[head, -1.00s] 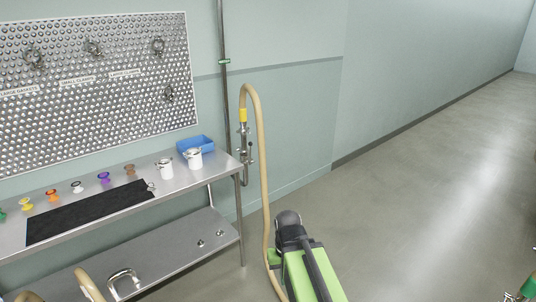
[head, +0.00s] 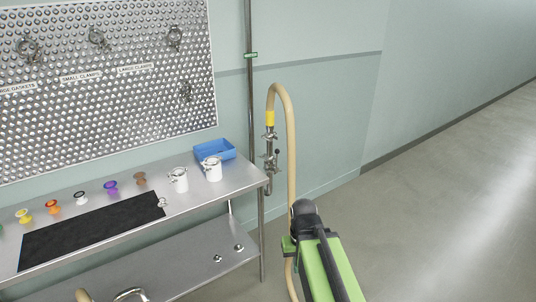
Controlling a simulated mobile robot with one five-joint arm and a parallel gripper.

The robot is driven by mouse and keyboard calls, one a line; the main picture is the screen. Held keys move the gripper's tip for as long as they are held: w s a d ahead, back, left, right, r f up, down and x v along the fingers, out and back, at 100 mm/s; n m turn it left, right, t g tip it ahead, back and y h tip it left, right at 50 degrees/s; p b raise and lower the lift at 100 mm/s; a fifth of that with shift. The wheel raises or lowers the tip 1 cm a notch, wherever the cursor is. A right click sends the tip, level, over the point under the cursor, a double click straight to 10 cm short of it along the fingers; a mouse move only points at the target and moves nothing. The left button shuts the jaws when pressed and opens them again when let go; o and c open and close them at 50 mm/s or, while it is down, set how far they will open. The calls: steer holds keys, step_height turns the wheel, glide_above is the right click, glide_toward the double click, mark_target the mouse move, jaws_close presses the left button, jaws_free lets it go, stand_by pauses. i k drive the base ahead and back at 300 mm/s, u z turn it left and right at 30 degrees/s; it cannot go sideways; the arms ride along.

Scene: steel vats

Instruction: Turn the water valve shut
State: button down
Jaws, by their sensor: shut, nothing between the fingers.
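The water valve (head: 270,160) is a metal fitting on the lower part of the vertical pipe by the wall, just past the right end of the steel bench. A small dark handle seems to show on its right side; its exact angle is too small to tell. A tan hose (head: 290,140) with a yellow collar (head: 270,118) rises from the fitting, loops over and hangs down to its right. My green and black arm is below and right of the valve, apart from it in the picture. My gripper's fingers do not show.
The steel bench (head: 225,192) holds a blue bin (head: 214,150), two white pots (head: 212,170), a black mat (head: 90,230) and several coloured pieces. Its right corner and leg stand close to the valve. A pegboard (head: 100,80) hangs above. Open floor (head: 450,200) lies to the right.

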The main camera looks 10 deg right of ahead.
mark_target(277, 151)
steer(key=z, duration=0.05)
steer(key=i, duration=0.15)
steer(key=z, duration=0.35)
steer(key=k, duration=1.05)
steer(key=u, duration=0.7)
steer(key=i, duration=1.55)
steer(key=u, duration=0.65)
